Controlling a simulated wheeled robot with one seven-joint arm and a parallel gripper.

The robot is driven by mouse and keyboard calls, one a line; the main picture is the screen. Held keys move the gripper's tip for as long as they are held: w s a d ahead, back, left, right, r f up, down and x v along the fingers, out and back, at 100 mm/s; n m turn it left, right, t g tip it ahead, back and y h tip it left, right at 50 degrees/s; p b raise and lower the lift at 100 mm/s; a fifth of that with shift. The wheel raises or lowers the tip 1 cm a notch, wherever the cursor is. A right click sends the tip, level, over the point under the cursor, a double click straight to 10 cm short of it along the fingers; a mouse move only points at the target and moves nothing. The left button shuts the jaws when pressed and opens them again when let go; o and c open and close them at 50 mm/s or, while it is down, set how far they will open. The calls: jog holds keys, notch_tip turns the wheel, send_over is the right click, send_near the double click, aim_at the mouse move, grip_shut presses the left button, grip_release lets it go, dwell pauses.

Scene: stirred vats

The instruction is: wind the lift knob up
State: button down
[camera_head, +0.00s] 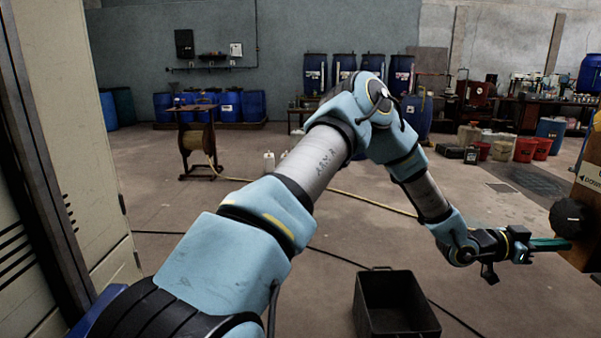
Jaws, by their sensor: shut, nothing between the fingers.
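A black round knob (570,218) sticks out from the side of a brown wooden box (586,240) at the right edge of the head view. It looks like the lift knob. My arm reaches across the middle to the right, and my gripper (552,244) is shut, with its teal fingers pointing right. The fingertips are just below and beside the knob, near the box. I cannot tell whether they touch either one. The rest of the box is cut off by the picture edge.
A black open bin (392,318) stands on the floor below my arm. A cable reel (198,150) stands at the left, and hoses cross the floor. A pale cabinet (85,140) fills the left edge. The middle floor is mostly clear.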

jog(key=shift+r, duration=0.15)
jog(key=shift+w+b, duration=0.3)
jog(key=shift+w, duration=0.05)
jog(key=shift+w+f+b, duration=0.2)
jog(key=shift+w+b, duration=0.1)
jog(key=shift+b, duration=0.05)
jog(key=shift+w+b, duration=0.3)
jog(key=shift+w, duration=0.1)
jog(key=shift+w+d, duration=0.1)
jog(key=shift+w, duration=0.2)
jog(key=shift+w+b, duration=0.15)
jog(key=shift+b, duration=0.15)
jog(key=shift+w, duration=0.2)
jog(key=shift+w+r, duration=0.1)
jog(key=shift+w, duration=0.25)
jog(key=shift+w+r+b, duration=0.2)
jog(key=shift+w+b, duration=0.05)
jog(key=shift+b, duration=0.05)
